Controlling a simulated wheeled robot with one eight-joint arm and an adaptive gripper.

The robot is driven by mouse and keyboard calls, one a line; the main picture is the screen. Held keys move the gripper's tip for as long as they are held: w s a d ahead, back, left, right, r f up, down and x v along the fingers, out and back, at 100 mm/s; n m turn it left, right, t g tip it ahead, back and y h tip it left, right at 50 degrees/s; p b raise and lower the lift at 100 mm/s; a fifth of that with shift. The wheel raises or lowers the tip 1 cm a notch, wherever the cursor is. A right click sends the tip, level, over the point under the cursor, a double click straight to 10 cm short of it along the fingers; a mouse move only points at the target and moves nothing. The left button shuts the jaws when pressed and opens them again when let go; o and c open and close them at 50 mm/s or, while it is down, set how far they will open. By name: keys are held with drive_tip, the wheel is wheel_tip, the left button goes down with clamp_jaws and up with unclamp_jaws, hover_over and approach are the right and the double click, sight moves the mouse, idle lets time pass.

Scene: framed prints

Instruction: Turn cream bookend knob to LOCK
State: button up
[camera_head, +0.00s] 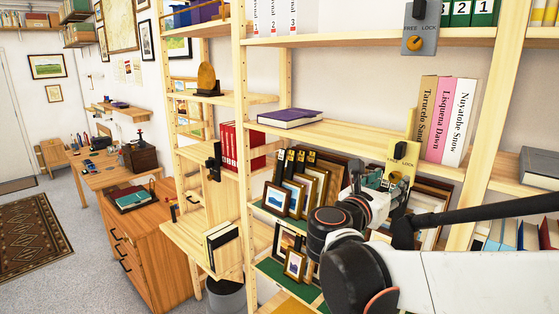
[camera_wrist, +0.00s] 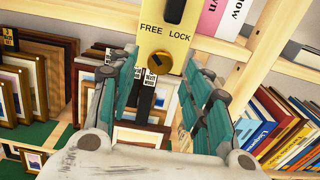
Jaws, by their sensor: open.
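The cream bookend (camera_head: 404,156) is an upright plate on the shelf in the head view, just left of the upright books. In the wrist view its plate (camera_wrist: 153,42) carries the words FREE on the left and LOCK on the right. Its round brass knob (camera_wrist: 159,62) sits below the words, and a black part (camera_wrist: 174,11) is above them. My gripper (camera_wrist: 160,70) is open, with one teal finger on either side below the knob. I cannot tell whether a finger touches it, nor which way the knob points. In the head view my gripper (camera_head: 382,182) partly hides the plate's lower part.
A grey bookend (camera_head: 420,38) with FREE, LOCK and an orange knob hangs higher up. Upright books (camera_head: 447,120) stand right of the cream bookend. Framed prints (camera_head: 300,190) fill the lower left shelves. A wooden upright (camera_wrist: 265,60) and colourful books (camera_wrist: 280,125) are at the right.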

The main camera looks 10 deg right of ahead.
sight(394, 179)
drive_tip(key=shift+x, duration=1.75)
drive_tip(key=shift+w, duration=0.1)
drive_tip(key=c, duration=1.1)
drive_tip(key=shift+o, duration=0.2)
